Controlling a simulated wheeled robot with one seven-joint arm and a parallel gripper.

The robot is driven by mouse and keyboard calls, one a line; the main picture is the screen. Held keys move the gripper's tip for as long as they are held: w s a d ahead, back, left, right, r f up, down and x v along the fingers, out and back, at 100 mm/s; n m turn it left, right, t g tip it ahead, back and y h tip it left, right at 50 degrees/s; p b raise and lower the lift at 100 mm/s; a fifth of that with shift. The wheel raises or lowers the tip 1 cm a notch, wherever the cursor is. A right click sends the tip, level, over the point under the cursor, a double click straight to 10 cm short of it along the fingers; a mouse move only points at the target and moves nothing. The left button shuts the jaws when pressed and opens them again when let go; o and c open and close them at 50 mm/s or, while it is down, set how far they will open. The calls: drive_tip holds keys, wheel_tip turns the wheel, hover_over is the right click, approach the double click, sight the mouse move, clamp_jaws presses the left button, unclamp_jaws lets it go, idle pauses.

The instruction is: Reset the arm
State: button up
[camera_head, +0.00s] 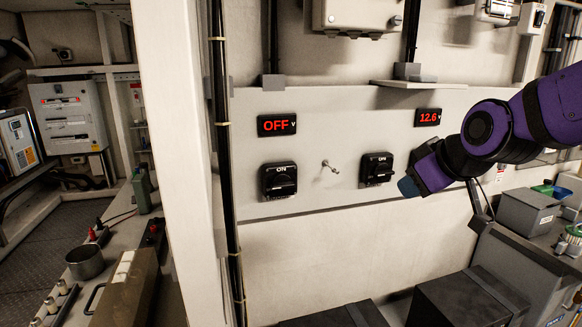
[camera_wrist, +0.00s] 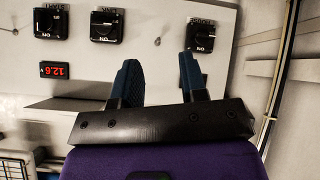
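My gripper (camera_head: 408,187) is held in front of the pale wall panel, right of the right black ON switch (camera_head: 377,169). In the wrist view, its two blue fingers (camera_wrist: 161,75) stand apart with nothing between them. The left black ON switch (camera_head: 279,180) sits below a red display reading OFF (camera_head: 276,125). A small metal toggle (camera_head: 329,167) sticks out between these switches. A second display reads 12.6 (camera_head: 427,117). The wrist view is upside down and shows a third black switch (camera_wrist: 50,22), hidden by my arm in the head view.
A white post (camera_head: 180,160) and a black pipe (camera_head: 225,160) stand left of the panel. Dark boxes (camera_head: 460,300) lie below it. A grey box (camera_head: 528,210) sits on the right bench. A bench with a metal pot (camera_head: 85,262) is at left. A shelf (camera_head: 418,84) juts out above the panel.

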drive_tip(key=s+d+m+g+h, duration=0.1)
drive_tip(key=s+d+m+g, duration=0.1)
drive_tip(key=s, duration=0.7)
drive_tip(key=s+d+r+m+g+h, duration=0.1)
drive_tip(key=s+d+m, duration=0.3)
drive_tip(key=s, duration=0.6)
drive_tip(key=shift+s+d+r+m+g+h, duration=0.3)
drive_tip(key=shift+d+g, duration=0.1)
drive_tip(key=shift+d, duration=0.3)
